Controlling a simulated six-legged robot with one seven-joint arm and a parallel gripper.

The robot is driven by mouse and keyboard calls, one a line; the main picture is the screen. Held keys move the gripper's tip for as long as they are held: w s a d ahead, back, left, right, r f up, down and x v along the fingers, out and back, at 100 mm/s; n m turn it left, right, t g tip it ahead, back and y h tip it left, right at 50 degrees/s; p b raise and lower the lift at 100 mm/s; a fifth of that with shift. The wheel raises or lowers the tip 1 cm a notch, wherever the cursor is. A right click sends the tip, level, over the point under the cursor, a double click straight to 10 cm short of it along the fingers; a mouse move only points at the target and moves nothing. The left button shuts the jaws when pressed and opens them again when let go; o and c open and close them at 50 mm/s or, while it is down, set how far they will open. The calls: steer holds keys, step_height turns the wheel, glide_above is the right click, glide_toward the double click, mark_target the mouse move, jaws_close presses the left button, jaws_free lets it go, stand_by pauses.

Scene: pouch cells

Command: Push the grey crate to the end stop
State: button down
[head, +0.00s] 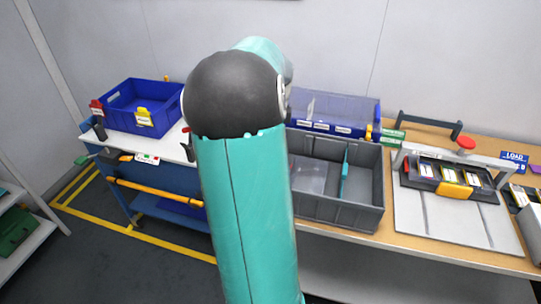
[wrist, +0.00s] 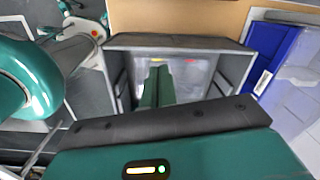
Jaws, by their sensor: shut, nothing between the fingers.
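The grey crate (head: 368,219) stands on the wooden bench, right of my arm, with a teal divider (head: 345,172) and a clear or pale sheet inside. Its left end is hidden behind my arm in the head view. The crate's rim (wrist: 180,41) also shows in the wrist view. My gripper (wrist: 157,72) shows there as two green fingers side by side, shut and empty, in front of the crate's interior. I cannot tell whether the fingertips touch it. A dark bar on two posts (head: 428,122), at the bench's back right, may be the end stop.
A blue bin with a clear lid (head: 335,110) stands behind the crate. A pale plate (head: 440,222) with a frame and a black tray of cells (head: 455,178) lies to its right. A cart with a blue crate (head: 141,105) is at left.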

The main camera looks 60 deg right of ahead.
steer(key=s+d+f+m, duration=0.2)
steer(key=s+d+m, duration=0.1)
steer(key=s+d, duration=0.15)
steer(key=shift+g, duration=0.3)
step_height(320, 180, down, 10)
steer(key=shift+w+f, duration=0.1)
steer(key=w, duration=0.2)
steer(key=shift+w+a, duration=0.35)
steer(key=shift+w, duration=0.05)
steer(key=shift+w+a, duration=0.15)
steer(key=shift+w, duration=0.5)
steer(key=w+a, duration=0.1)
steer(key=w, duration=0.7)
steer(key=shift+a, duration=0.35)
